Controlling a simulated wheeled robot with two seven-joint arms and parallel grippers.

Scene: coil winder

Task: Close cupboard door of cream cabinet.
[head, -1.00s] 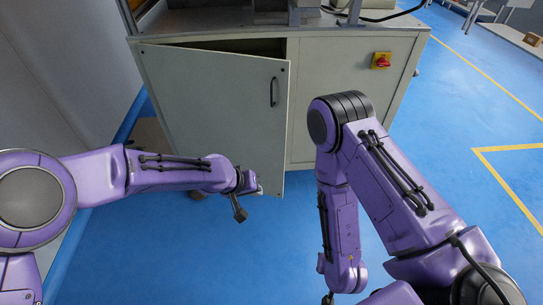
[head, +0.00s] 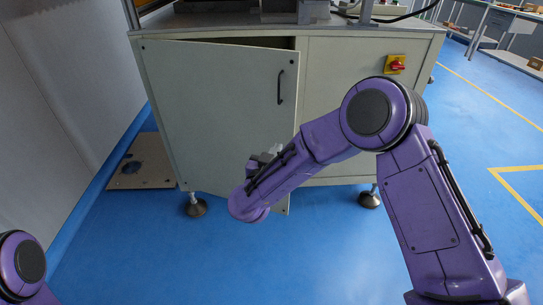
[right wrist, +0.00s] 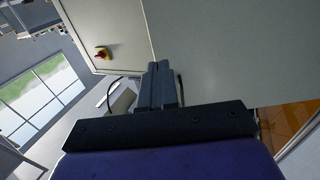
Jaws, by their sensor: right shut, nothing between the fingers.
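The cream cabinet (head: 345,65) stands ahead in the head view. Its cupboard door (head: 210,110), hinged at the left, is slightly ajar, with a dark gap along its top edge. A black handle (head: 281,87) is near the door's upper right. My right gripper (head: 265,156) is at the lower right of the door's face, partly hidden by my arm. In the right wrist view its fingers (right wrist: 162,72) are shut and empty, by the door's (right wrist: 215,45) free edge; contact cannot be told. My left gripper is out of view.
A red and yellow switch (head: 396,65) is on the cabinet's fixed right panel. Cabinet feet (head: 196,207) stand on the blue floor. A brown board (head: 143,165) lies by the left wall. The floor in front is open.

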